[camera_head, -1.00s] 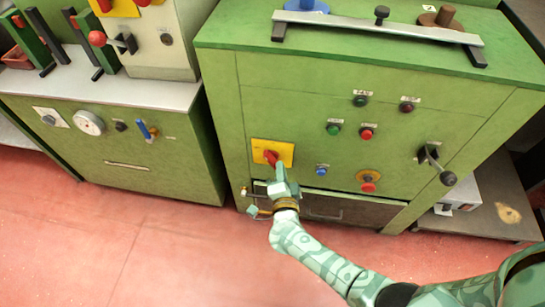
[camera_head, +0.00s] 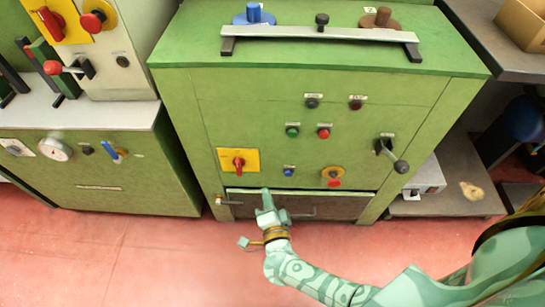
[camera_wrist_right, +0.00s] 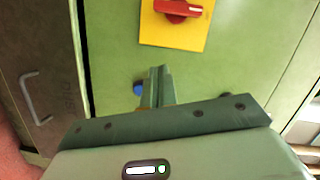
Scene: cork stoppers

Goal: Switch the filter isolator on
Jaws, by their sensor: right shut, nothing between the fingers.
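A red rotary handle (camera_head: 239,162) sits on a square yellow plate (camera_head: 252,154) at the lower left of the green cabinet front. No label that I can read names it as the filter isolator. The handle looks upright in the head view. In the wrist view, which is turned, the handle (camera_wrist_right: 178,9) lies across its plate (camera_wrist_right: 160,35). My right gripper (camera_head: 265,193) is shut and empty, below and right of the plate and apart from the handle. In the wrist view its fingers (camera_wrist_right: 158,73) show closed together. My left gripper is not in view.
A blue button (camera_head: 288,171) is close to my right gripper. A red knob on a yellow base (camera_head: 333,177) and a black lever (camera_head: 390,154) stick out farther right. The drawer front (camera_head: 330,203) with a handle is below. Red floor is clear in front.

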